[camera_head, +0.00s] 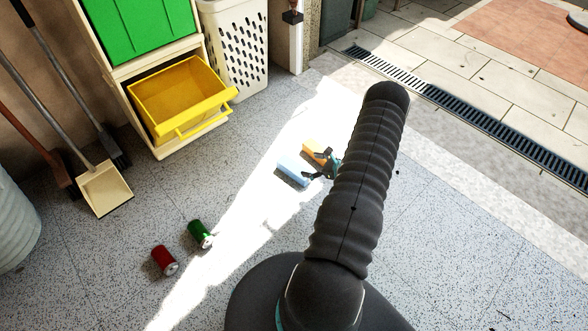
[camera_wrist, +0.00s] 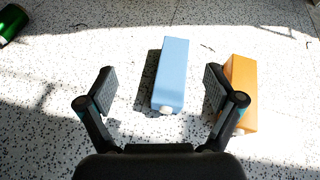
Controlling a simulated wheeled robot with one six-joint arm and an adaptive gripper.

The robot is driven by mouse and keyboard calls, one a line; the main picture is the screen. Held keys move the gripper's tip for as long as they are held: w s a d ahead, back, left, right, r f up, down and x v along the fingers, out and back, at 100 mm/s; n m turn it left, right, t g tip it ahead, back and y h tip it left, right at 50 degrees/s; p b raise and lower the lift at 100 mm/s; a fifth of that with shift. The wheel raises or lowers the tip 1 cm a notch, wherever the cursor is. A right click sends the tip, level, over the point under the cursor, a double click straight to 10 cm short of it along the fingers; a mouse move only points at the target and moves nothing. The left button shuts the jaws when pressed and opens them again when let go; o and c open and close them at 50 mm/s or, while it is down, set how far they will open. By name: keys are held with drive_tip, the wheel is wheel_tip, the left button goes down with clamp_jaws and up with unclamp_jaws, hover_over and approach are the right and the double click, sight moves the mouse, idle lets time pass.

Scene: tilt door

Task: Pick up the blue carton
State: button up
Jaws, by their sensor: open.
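The blue carton (camera_wrist: 171,74) lies on the speckled floor in the wrist view, its white cap toward me. My gripper (camera_wrist: 160,82) is open, with one finger on each side of the carton and a gap on both sides. The right finger is close to an orange carton (camera_wrist: 242,92); I cannot tell whether they touch. In the head view the blue carton (camera_head: 293,169) lies in the sunlit strip, left of my gripper (camera_head: 321,165), which my arm partly hides.
A green can (camera_head: 200,234) and a red can (camera_head: 164,260) lie on the floor at left. A yellow drawer (camera_head: 181,97) stands pulled out below a green bin (camera_head: 146,28). A white basket (camera_head: 236,50), dustpan (camera_head: 104,188) and drain grate (camera_head: 459,103) also show.

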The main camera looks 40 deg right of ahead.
sight(295, 167)
drive_tip(key=s+d+f+m+h, duration=0.2)
drive_tip(key=s+f+m, duration=0.1)
drive_tip(key=f, duration=0.3)
drive_tip(key=shift+t, duration=0.4)
drive_tip(key=x, duration=1.3)
drive_tip(key=c, duration=1.1)
